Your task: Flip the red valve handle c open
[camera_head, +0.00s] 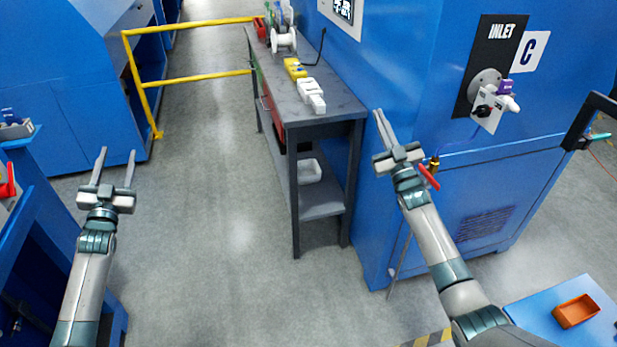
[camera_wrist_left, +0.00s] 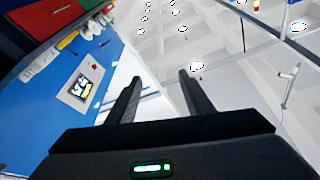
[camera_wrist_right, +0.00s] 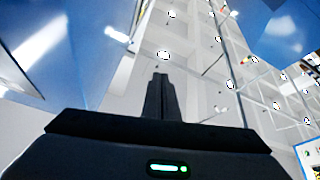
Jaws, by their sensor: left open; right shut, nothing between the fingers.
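A red valve handle (camera_head: 429,176) shows in the head view on the front of the blue machine marked C (camera_head: 528,51). It slants down to the right, below a small brass fitting (camera_head: 434,163). My right gripper (camera_head: 379,112) is shut and empty, with its fingers pointing up and its body just left of the handle in the picture. I cannot tell whether they touch. My left gripper (camera_head: 116,152) is open and empty over the floor at the far left, well away from the handle. The handle is not seen in either wrist view.
A grey workbench (camera_head: 340,104) with small parts stands left of the machine. A purple-and-white inlet fitting (camera_head: 494,103) juts from the machine above the handle. An orange bin (camera_head: 576,311) sits on a blue surface at lower right. The aisle floor is clear.

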